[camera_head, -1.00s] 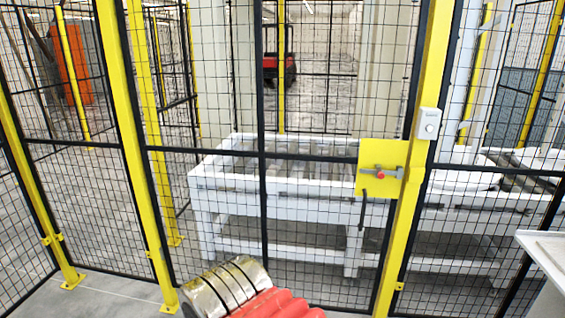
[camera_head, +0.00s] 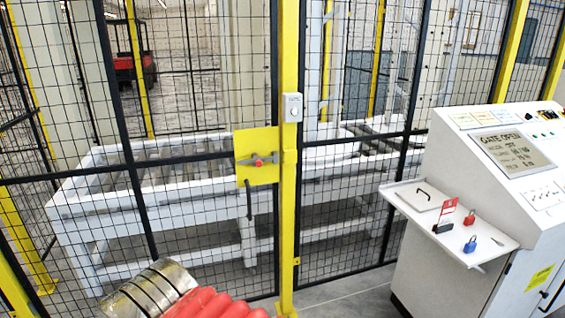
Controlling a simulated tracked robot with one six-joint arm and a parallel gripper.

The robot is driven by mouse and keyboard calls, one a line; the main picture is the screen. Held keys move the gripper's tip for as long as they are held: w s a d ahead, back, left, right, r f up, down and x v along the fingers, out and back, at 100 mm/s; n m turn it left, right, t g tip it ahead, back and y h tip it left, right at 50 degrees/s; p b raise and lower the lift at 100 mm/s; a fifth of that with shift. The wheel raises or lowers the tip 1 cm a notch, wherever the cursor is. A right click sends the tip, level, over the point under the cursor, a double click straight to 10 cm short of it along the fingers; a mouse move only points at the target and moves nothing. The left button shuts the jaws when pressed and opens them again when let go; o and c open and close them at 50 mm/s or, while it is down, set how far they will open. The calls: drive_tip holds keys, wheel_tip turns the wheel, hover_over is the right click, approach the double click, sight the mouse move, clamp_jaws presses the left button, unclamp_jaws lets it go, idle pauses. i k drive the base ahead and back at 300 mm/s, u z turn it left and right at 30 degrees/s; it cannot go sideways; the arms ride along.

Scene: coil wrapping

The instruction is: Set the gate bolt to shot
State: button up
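The gate bolt (camera_head: 258,161) is a grey sliding bar with a red knob on a yellow plate (camera_head: 257,143) on the mesh gate. The bar lies level, and its right end is close to the yellow post (camera_head: 287,230). I cannot tell whether it enters a keeper on the post. A black pull handle (camera_head: 249,200) hangs below the plate. My gripper is not in view, and nothing touches the bolt.
A grey switch box (camera_head: 292,108) sits on the post above the bolt. A white control console (camera_head: 470,200) with a shelf (camera_head: 410,194) holding red and blue padlocks stands at right. White conveyor frames (camera_head: 100,225) lie behind the fence.

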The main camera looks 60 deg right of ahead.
sight(259, 162)
drive_tip(key=z, duration=1.7)
drive_tip(key=k, duration=0.65)
drive_tip(key=u, duration=0.25)
drive_tip(key=i, duration=0.6)
drive_tip(key=u, duration=0.55)
drive_tip(key=i, duration=0.65)
drive_tip(key=u, duration=0.1)
